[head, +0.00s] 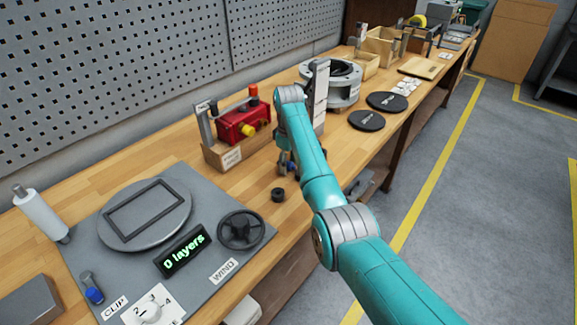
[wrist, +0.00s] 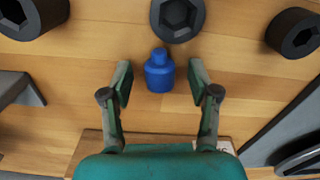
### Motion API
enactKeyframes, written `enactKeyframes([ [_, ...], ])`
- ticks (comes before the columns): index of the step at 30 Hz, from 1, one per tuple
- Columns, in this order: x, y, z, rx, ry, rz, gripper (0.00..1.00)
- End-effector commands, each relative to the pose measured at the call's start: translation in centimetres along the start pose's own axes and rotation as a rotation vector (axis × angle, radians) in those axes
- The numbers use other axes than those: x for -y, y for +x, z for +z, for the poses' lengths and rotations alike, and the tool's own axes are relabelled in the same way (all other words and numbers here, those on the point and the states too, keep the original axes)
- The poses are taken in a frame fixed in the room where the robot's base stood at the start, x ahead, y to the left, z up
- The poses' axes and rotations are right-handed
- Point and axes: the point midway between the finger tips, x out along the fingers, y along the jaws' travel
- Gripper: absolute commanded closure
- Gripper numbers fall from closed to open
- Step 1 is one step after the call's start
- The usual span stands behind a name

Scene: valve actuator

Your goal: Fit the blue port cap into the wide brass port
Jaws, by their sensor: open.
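The blue port cap (wrist: 159,73) stands on the wooden bench in the wrist view, with a narrower knob at its top end in the picture. My gripper (wrist: 161,80) is open, with one finger on each side of the cap and a gap to both. In the head view my arm mostly hides the gripper and the cap. The red valve actuator (head: 236,124) sits in a wooden cradle (head: 224,154) against the back of the bench. A yellow brass-coloured fitting (head: 247,130) shows on its front; I cannot tell whether this is the wide port.
Dark caps with hex recesses lie around the blue cap, at the top middle (wrist: 177,15), top left (wrist: 32,15) and right (wrist: 295,33). One dark cap (head: 278,195) shows in the head view. A grey winding station (head: 205,215) fills the near left bench.

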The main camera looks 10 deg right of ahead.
Motion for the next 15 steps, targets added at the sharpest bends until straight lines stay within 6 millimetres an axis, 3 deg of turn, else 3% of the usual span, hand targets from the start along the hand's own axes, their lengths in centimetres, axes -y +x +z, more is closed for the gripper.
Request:
enactKeyframes([
  [2,-0.01,-0.03,0.00,0.000,0.000,0.000,0.39],
  [8,-0.01,-0.05,0.01,0.000,0.000,0.000,0.88],
  [15,0.00,-0.05,0.01,0.000,0.000,0.000,0.92],
])
